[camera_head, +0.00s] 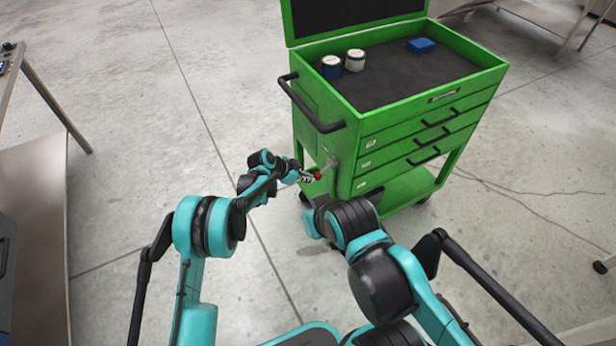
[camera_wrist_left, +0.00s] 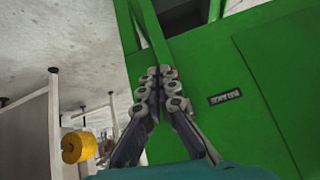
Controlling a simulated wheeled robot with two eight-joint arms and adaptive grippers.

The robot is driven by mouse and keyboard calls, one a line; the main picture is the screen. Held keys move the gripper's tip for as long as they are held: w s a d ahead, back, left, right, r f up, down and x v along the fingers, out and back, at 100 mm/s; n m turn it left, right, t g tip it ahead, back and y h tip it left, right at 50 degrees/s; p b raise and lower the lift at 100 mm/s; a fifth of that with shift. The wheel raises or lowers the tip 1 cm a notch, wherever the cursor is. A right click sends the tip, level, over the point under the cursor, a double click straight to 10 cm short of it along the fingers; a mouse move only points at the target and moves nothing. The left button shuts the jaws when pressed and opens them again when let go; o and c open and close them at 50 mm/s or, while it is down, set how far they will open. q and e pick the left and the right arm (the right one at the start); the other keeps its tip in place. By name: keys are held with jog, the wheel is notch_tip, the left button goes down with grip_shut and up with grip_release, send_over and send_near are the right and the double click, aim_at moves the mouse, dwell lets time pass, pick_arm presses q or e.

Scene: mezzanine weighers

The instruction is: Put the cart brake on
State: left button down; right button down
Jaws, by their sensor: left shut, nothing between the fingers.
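The green cart (camera_head: 400,125) stands ahead with its lid up. On its left end is a brake lever with a grey arm (camera_head: 328,165) and a red knob (camera_head: 317,176). My left gripper (camera_head: 307,178) is shut and empty, its fingertips right beside the red knob; I cannot tell whether they touch. In the left wrist view my closed fingers (camera_wrist_left: 160,78) point at the green cart side (camera_wrist_left: 215,60), with a trace of red behind the tips. A dark label (camera_wrist_left: 226,97) is right of them. My right arm is folded in front of the cart; its gripper is hidden.
A black push handle (camera_head: 312,105) juts from the cart's left end, above the lever. Jars (camera_head: 355,60) and a blue box (camera_head: 421,45) sit on the cart top. A workbench (camera_head: 30,185) is at the left. Concrete floor (camera_head: 170,120) left of the cart is clear.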

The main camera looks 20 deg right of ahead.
pick_arm(q)
jog(key=shift+d+f, duration=0.1)
jog(key=shift+f, duration=0.35)
pick_arm(e)
jog(key=shift+f, duration=0.15)
pick_arm(q)
jog(key=shift+s+f, duration=0.1)
jog(key=shift+d, duration=0.1)
